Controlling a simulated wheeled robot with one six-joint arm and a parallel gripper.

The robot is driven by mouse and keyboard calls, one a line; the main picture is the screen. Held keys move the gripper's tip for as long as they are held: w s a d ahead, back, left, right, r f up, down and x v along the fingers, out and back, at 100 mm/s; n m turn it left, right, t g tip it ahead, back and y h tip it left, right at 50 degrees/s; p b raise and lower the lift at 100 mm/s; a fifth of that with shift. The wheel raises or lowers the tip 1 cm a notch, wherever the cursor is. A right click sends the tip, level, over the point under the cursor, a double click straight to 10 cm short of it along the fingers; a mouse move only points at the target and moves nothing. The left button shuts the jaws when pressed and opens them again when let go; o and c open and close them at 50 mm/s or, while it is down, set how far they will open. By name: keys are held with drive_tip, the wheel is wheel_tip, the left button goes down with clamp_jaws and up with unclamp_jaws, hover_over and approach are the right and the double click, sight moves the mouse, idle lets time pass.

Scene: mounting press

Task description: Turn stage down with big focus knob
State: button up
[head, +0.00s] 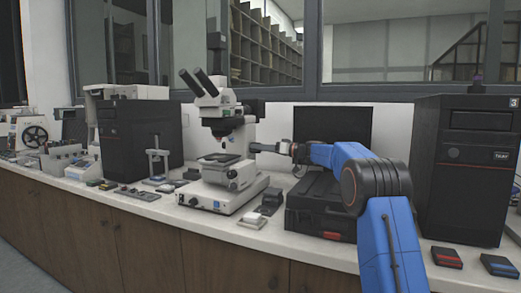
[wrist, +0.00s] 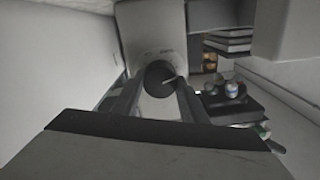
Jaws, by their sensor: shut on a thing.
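The white microscope (head: 220,105) stands upright on the bench, with its dark flat stage (head: 219,158) below the objectives. My gripper (head: 253,148) reaches in from the right at the microscope's body, a little above stage height. In the wrist view, the fingers of my gripper (wrist: 157,100) lie on both sides of a dark round focus knob (wrist: 157,76) on the pale body and are shut on it. A thin light pin sticks out near the knob's middle. In the head view the held knob is hidden by my gripper.
A black case (head: 318,212) lies under my arm, with a dark monitor (head: 335,128) behind it. A black computer tower (head: 462,165) stands at right, another (head: 140,135) at left. Small blocks (head: 262,208) lie right of the microscope base. Red (head: 446,257) and blue (head: 498,265) boxes lie near the front edge.

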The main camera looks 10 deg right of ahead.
drive_tip(key=shift+f, duration=0.15)
drive_tip(key=o, duration=1)
drive_tip(key=shift+o, duration=0.2)
drive_tip(key=shift+r, duration=0.2)
wheel_tip(320, 180, up, 10)
drive_tip(key=shift+f, duration=0.1)
